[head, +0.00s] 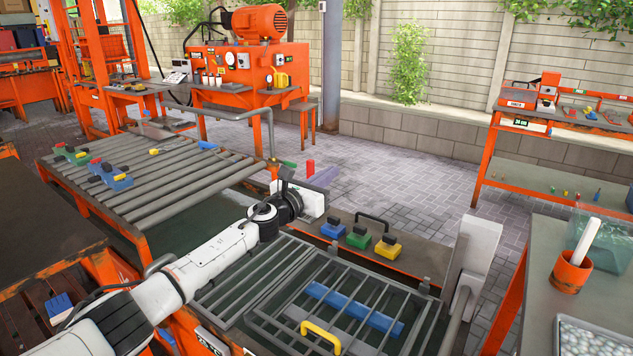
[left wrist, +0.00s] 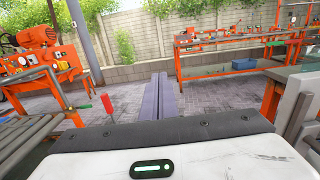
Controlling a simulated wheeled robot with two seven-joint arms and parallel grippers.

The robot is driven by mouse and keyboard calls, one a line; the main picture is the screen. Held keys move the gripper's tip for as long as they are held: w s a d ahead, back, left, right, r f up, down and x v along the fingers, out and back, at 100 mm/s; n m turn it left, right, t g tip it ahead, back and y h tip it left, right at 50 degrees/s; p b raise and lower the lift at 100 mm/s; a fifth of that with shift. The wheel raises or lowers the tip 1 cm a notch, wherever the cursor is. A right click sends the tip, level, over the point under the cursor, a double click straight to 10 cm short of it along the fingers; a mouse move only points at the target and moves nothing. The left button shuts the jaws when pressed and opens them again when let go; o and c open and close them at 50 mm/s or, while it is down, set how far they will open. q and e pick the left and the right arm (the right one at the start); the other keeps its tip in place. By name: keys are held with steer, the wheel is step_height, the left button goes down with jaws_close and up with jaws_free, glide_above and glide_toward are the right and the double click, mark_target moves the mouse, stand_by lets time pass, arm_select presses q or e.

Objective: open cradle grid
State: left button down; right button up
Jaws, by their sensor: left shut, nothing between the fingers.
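The cradle grid (head: 285,307), a dark grey barred frame, lies flat at the bottom of the head view. Its yellow handle (head: 321,335) is at the near side. A blue plank (head: 355,309) shows through the bars. My left gripper (head: 328,176) is beyond the grid, past the far shelf, and apart from the handle. In the left wrist view its two grey fingers (left wrist: 160,88) are side by side, shut and empty, pointing toward the paved yard. My right gripper is not in view.
A shelf with blue, green and yellow blocks (head: 359,237) borders the grid's far side. A pale grey upright (head: 481,250) stands at its right. A roller table (head: 150,180) lies left. A right-hand table holds an orange cup (head: 571,271). A red upright piece (left wrist: 107,105) shows left of my fingers.

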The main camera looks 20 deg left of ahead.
arm_select(q)
steer(key=p+v, duration=0.2)
steer(key=v, duration=0.7)
steer(key=s+d+f+n+g+y, duration=0.1)
steer(key=s+f+n+g+y, duration=0.15)
steer(key=s+f+n, duration=0.65)
steer(key=s+d+f+n+g+y, duration=0.15)
steer(key=s+f+n+g, duration=0.3)
steer(key=s+n, duration=0.8)
steer(key=s+d+f+n+g+y, duration=0.1)
steer(key=s+d+f+n+g, duration=0.15)
steer(key=s+f+n, duration=0.75)
steer(key=s+n+g+h, duration=0.1)
steer(key=s+n+g, duration=0.4)
steer(key=s, duration=1.1)
steer(key=w+d+f+t+h, duration=0.1)
steer(key=w+d+f+t, duration=0.1)
steer(key=f, duration=0.4)
steer(key=w+d+f+t+h, duration=0.1)
steer(key=w+d+f+t, duration=0.1)
steer(key=f, duration=0.4)
steer(key=shift+w+d+t, duration=0.35)
steer(key=shift+d+t, duration=0.2)
steer(key=shift+d, duration=0.1)
